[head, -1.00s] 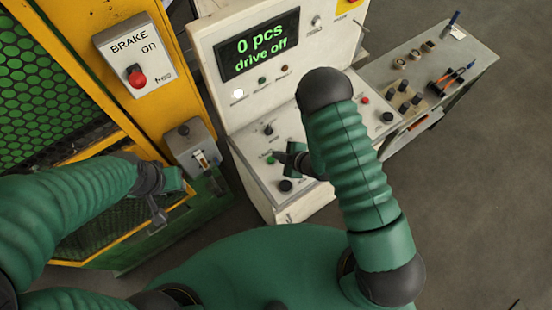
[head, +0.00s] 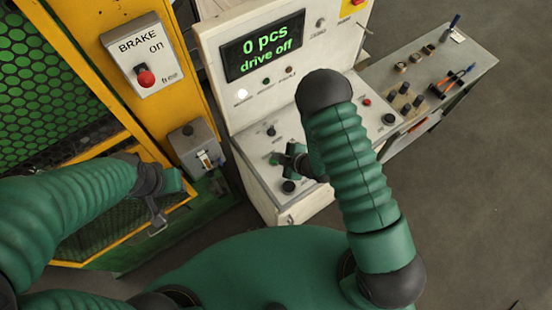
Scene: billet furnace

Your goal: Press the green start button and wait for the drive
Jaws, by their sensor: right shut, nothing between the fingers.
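The control console (head: 227,45) has a display (head: 262,46) that reads "0 pcs drive off". The green start button (head: 274,161) is at the left of its sloped panel. My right gripper (head: 281,161) is shut and empty, with its fingertips right beside the button. I cannot tell whether they touch it. My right forearm hides part of the panel. My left gripper (head: 157,221) hangs at the left, away from the console, and its finger gap does not show clearly.
A brake box (head: 128,45) with a red-knobbed lever (head: 146,77) is on the yellow frame. A grey switch box (head: 190,148) is below it. A black button (head: 289,187) is near my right gripper. A side table (head: 470,83) with tools stands at the right.

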